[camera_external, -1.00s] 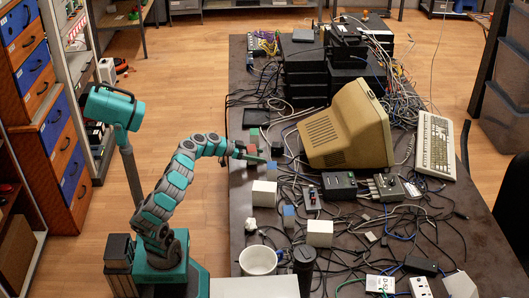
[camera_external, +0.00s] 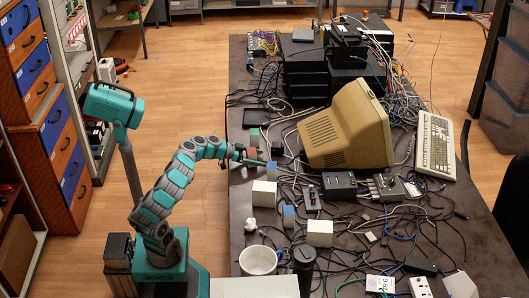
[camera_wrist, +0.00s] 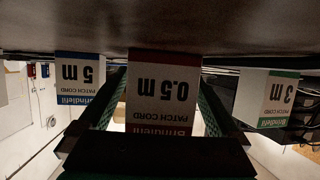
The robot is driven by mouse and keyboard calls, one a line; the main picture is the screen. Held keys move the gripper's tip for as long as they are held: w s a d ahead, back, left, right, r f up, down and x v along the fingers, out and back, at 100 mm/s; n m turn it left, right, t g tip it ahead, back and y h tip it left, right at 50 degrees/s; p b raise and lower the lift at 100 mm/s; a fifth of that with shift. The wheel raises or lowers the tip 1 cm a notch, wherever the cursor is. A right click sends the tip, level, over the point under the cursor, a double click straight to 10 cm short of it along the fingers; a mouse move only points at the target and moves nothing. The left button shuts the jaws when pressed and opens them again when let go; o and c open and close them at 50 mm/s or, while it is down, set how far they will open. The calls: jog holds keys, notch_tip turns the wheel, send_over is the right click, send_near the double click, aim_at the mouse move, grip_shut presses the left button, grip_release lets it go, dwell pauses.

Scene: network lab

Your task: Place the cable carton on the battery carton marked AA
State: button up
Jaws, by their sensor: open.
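In the wrist view, which is upside down, three white patch-cord cartons stand in a row: a red-banded 0.5 m carton (camera_wrist: 163,90) in the middle, a blue-banded 5 m carton (camera_wrist: 80,75) at left and a green-banded 3 m carton (camera_wrist: 280,100) at right. My gripper (camera_wrist: 164,82) is open, its green fingers either side of the 0.5 m carton in the picture; whether they touch it I cannot tell. In the external view my gripper (camera_external: 256,162) is low at the table's left edge. No AA marking is readable, so I cannot pick out the battery carton.
White boxes (camera_external: 264,194) and (camera_external: 319,233) and a small blue-grey box (camera_external: 289,216) stand nearer the camera. A beige monitor (camera_external: 345,130) is to the right.

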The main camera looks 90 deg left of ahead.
jog(key=shift+f+b, duration=0.3)
jog(key=shift+b, duration=0.85)
jog(key=p+v, duration=0.1)
jog(key=v, duration=0.2)
jog(key=r+p+v, duration=0.1)
jog(key=p+v, duration=0.1)
jog(key=v, duration=0.1)
jog(key=shift+s+d, duration=0.1)
jog(key=shift+o, duration=0.2)
jog(key=shift+s+d+r, duration=0.1)
jog(key=shift+s+r, duration=0.1)
jog(key=shift+s, duration=0.5)
